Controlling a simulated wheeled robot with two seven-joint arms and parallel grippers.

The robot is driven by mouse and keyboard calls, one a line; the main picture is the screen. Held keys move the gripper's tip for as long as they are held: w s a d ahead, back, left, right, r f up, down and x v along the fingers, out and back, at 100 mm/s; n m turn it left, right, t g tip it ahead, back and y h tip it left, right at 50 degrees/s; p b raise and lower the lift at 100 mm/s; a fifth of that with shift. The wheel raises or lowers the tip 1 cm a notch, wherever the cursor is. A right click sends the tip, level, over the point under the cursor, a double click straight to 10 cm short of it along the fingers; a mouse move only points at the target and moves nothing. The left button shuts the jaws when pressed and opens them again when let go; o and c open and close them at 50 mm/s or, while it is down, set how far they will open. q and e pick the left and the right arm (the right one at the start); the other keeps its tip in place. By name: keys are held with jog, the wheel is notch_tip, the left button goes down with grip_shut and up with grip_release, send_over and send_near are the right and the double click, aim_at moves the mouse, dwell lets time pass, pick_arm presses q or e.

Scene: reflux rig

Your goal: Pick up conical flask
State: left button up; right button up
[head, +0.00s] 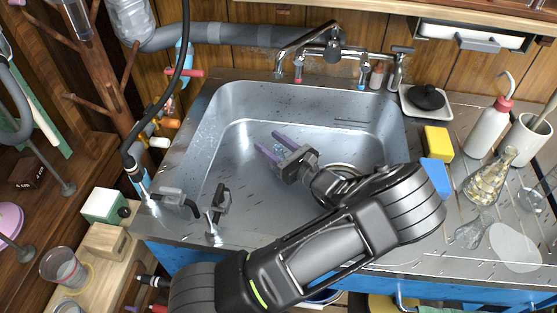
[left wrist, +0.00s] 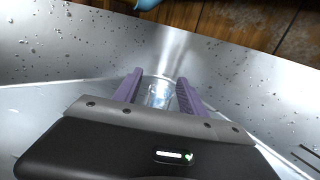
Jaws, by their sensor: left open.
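My left gripper (head: 266,141) is open inside the sink, its two purple fingers pointing to the upper left in the head view. In the left wrist view, my left gripper (left wrist: 160,76) has a small clear glass piece (left wrist: 159,95) between its fingers, with a gap showing beside it. In the head view this glass (head: 278,148) is faint and partly hidden by the fingers; its full shape cannot be told. A conical glass flask (head: 488,182) with pale contents stands on the right drainboard, apart from my gripper. My right gripper is not in view.
The metal sink (head: 225,135) is otherwise mostly clear. A tap (head: 333,45) stands at its back. A yellow sponge (head: 438,141), a wash bottle (head: 487,128) and a white pot (head: 527,138) are on the right. Black clamps (head: 180,202) sit at the front left rim.

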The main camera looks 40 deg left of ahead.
pick_arm(q)
grip_shut()
dwell(0.4)
jog(key=shift+r, duration=0.1)
notch_tip(320, 180, up, 10)
jog(key=p, duration=0.9)
jog(key=shift+p, duration=0.3)
